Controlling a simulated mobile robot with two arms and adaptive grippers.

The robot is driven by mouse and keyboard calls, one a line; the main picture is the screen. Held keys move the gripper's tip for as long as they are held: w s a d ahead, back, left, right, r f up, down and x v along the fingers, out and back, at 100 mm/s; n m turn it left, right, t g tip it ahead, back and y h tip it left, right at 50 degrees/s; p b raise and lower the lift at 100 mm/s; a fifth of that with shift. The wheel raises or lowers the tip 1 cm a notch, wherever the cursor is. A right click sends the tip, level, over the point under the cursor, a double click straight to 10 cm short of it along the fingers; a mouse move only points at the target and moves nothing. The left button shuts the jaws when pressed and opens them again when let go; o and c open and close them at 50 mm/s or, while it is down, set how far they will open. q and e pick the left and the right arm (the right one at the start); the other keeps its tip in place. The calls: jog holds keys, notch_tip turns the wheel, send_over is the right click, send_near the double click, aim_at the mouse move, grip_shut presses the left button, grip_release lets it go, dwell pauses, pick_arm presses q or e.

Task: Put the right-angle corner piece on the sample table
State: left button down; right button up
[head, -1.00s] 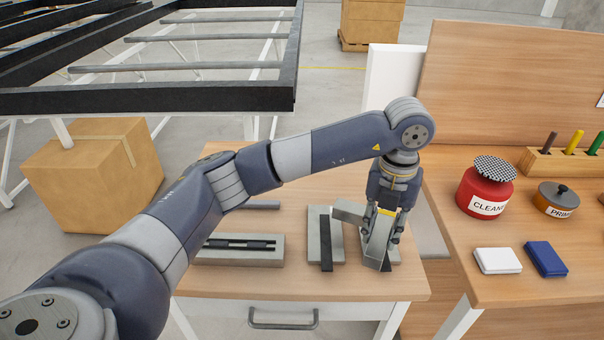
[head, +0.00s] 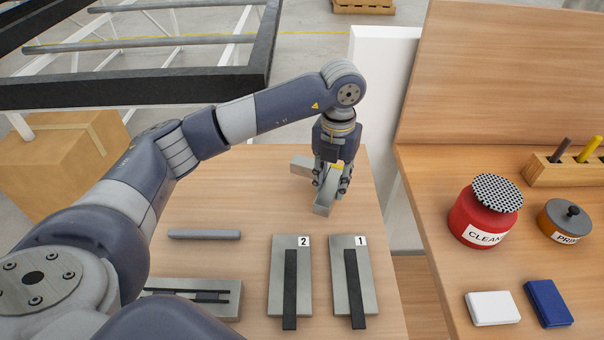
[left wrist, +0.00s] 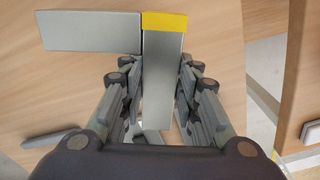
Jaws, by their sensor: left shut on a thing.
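The right-angle corner piece (head: 302,167) is a grey metal L with a yellow end. My left gripper (head: 331,186) is shut on one leg of it, over the back part of the wooden table (head: 225,180) in the head view. In the left wrist view the corner piece (left wrist: 92,32) has one leg between the fingers (left wrist: 158,95) and the other pointing left, with the yellow band at the corner. I cannot tell whether it touches the tabletop. No label shows which table is the sample table. My right gripper is not in view.
Plates marked 2 (head: 276,285) and 1 (head: 366,290), each with a black strip, lie at the table's front. A grey bar (head: 204,234) and a slotted block (head: 215,292) lie left. The right bench holds a red cleaner pot (head: 474,215). The table's back is mostly clear.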

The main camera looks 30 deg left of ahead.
pick_arm(q)
jog(key=a, duration=0.2)
jog(key=a+p, duration=0.1)
jog(key=a, duration=0.2)
jog(key=shift+w+a+f, duration=0.2)
jog(key=shift+a, duration=0.1)
jog(key=shift+a+f, duration=0.1)
jog(key=shift+a, duration=0.35)
notch_tip(320, 180, down, 3)
jog(key=shift+r+p, duration=0.15)
jog(key=shift+p, duration=0.75)
jog(key=shift+f, duration=0.4)
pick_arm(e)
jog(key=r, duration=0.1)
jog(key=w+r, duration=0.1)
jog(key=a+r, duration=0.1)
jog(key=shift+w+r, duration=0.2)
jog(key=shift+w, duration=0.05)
pick_arm(q)
jog(key=shift+f, duration=0.1)
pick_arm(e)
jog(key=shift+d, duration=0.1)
pick_arm(q)
jog(key=c, duration=1.2)
grip_release()
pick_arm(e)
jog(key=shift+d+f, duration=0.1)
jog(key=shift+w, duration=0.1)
